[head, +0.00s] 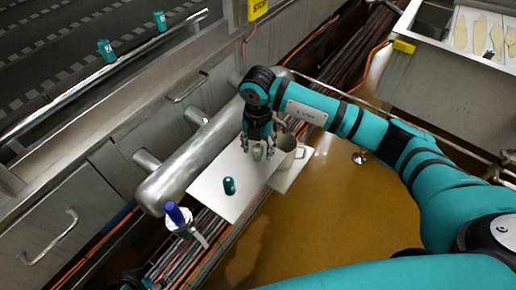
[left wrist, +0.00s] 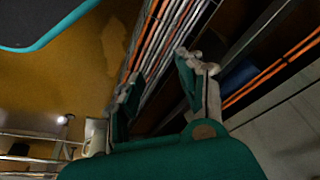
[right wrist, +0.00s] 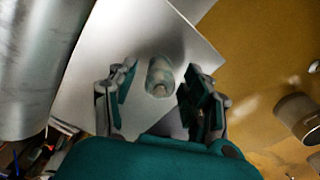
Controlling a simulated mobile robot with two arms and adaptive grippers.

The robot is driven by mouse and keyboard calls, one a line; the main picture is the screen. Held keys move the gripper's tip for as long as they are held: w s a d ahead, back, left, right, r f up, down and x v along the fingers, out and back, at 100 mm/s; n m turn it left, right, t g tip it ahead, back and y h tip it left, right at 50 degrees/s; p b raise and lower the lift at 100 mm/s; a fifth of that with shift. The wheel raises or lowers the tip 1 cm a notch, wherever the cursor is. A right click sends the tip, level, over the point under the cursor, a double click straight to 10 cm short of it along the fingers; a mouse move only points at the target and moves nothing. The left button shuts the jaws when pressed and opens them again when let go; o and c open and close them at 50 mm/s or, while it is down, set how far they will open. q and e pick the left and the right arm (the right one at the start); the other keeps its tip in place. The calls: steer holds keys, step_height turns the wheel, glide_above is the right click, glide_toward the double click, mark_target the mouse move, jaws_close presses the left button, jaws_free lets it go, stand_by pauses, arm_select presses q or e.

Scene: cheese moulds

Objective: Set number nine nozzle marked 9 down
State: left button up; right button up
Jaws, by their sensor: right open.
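A pale grey-white nozzle (right wrist: 159,75) stands on the white board (right wrist: 90,75) in the right wrist view, its narrower end toward the camera. No number on it can be read. In the head view it shows small (head: 257,154) under my right gripper (head: 258,150). My right gripper's fingers (right wrist: 160,82) are open on either side of the nozzle, with gaps on both sides. My left gripper (left wrist: 158,82) is open and empty in the left wrist view, over pipes and cables.
A teal cylinder (head: 229,186) stands on the board's near part. A beige mug (head: 288,151) is right of my right gripper. A blue-topped container (head: 176,214) is left. Teal cylinders (head: 106,50) (head: 160,20) stand at the rail. A large metal pipe (head: 180,165) runs behind the board.

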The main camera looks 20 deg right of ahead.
mark_target(258, 146)
arm_select(q)
step_height(258, 146, down, 6)
steer(key=p, duration=0.1)
steer(key=shift+w+f, duration=0.2)
arm_select(e)
step_height(258, 146, up, 11)
